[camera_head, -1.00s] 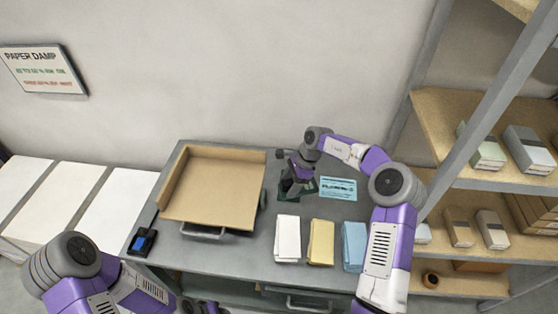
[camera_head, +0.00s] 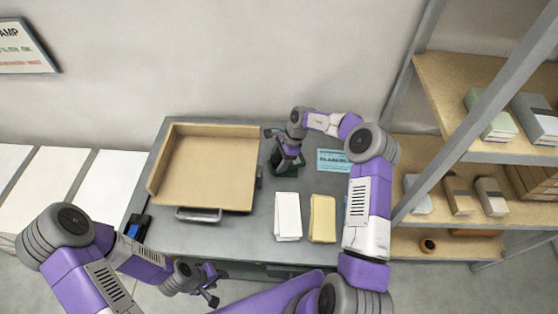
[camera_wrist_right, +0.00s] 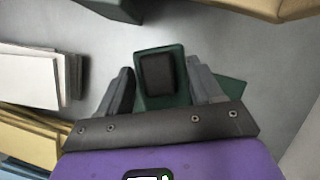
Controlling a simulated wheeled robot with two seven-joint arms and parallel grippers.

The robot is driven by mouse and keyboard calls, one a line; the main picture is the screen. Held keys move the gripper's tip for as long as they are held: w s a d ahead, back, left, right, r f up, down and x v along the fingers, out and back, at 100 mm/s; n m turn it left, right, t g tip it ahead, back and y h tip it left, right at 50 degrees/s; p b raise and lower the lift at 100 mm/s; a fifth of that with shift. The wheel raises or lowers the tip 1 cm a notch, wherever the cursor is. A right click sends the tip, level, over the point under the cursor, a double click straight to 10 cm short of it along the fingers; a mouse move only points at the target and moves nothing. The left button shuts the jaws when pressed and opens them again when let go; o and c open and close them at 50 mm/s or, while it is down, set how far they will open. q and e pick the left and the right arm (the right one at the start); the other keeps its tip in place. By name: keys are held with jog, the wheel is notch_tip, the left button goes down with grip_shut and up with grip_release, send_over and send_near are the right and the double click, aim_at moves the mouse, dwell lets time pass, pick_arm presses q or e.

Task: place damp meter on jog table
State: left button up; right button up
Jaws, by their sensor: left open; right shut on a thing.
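My right gripper (camera_wrist_right: 160,88) is shut on a dark green block with a black face, which I take to be the damp meter (camera_wrist_right: 158,75). In the head view my right gripper (camera_head: 287,152) is over the back of the grey table, beside the tray's right edge; the block there is mostly hidden. The jog table appears to be the tan, raised-edge tray (camera_head: 209,170) at the table's left; its surface is empty. My left gripper (camera_head: 210,286) is open and empty in front of the table's front edge.
A black device with a blue screen (camera_head: 137,228) lies at the table's left edge. A white stack (camera_head: 288,216) and a yellow stack (camera_head: 322,218) lie right of the tray. A green piece (camera_wrist_right: 232,92) lies behind the held block. Shelves (camera_head: 470,170) stand at right.

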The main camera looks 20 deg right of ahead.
jog(key=shift+w+f, duration=0.1)
jog(key=shift+f, duration=0.25)
jog(key=o, duration=1.2)
jog(key=shift+f, duration=0.15)
jog(key=p+v, duration=0.1)
jog(key=v, duration=1.1)
